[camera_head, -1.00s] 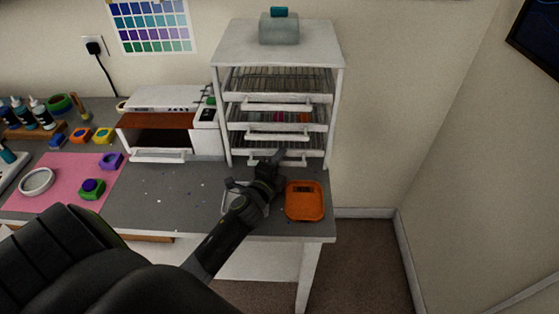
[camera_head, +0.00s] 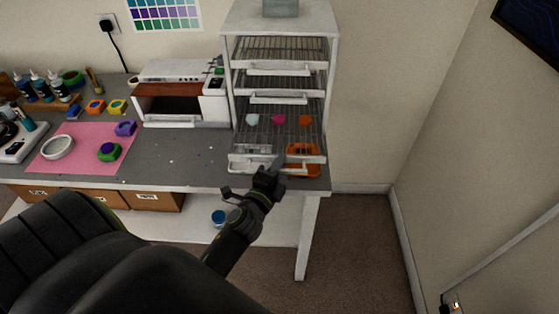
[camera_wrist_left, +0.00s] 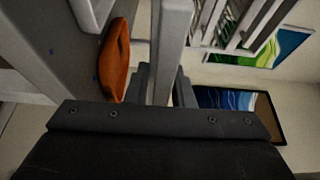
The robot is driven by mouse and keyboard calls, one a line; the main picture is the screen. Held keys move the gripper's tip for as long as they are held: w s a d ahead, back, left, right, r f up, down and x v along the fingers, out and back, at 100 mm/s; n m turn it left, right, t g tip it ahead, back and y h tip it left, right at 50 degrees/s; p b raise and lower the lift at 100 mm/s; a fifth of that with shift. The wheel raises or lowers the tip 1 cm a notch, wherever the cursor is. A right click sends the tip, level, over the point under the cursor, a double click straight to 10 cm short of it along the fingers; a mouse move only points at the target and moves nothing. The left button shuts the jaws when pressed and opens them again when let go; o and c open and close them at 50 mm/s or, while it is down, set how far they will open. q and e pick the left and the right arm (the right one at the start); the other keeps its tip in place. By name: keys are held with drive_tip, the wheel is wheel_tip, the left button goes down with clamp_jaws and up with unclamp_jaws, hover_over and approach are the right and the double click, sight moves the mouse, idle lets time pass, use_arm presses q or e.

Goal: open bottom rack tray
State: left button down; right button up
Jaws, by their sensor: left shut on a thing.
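The white rack (camera_head: 333,60) stands at the back right of the table. Its bottom tray (camera_head: 290,141) is pulled well out toward me, with its wire floor in view. A white, a pink and an orange piece (camera_head: 305,120) appear to lie on its back part. My left gripper (camera_head: 272,168) is at the handle on the tray's white front. In the left wrist view, the fingers (camera_wrist_left: 161,88) are shut on a white bar (camera_wrist_left: 171,45), the handle. My right gripper is not in view.
The two upper trays (camera_head: 279,69) are in. An orange dish (camera_head: 303,172) on the table is partly hidden beneath the pulled-out tray. A white oven-like box (camera_head: 183,121) stands left of the rack. The floor to the right is clear.

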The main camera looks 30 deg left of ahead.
use_arm(q)
drive_tip(key=shift+r, duration=0.1)
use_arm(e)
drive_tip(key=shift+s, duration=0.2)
use_arm(q)
drive_tip(key=c, duration=1.5)
unclamp_jaws()
drive_tip(key=shift+o, duration=0.3)
drive_tip(key=shift+s, duration=0.1)
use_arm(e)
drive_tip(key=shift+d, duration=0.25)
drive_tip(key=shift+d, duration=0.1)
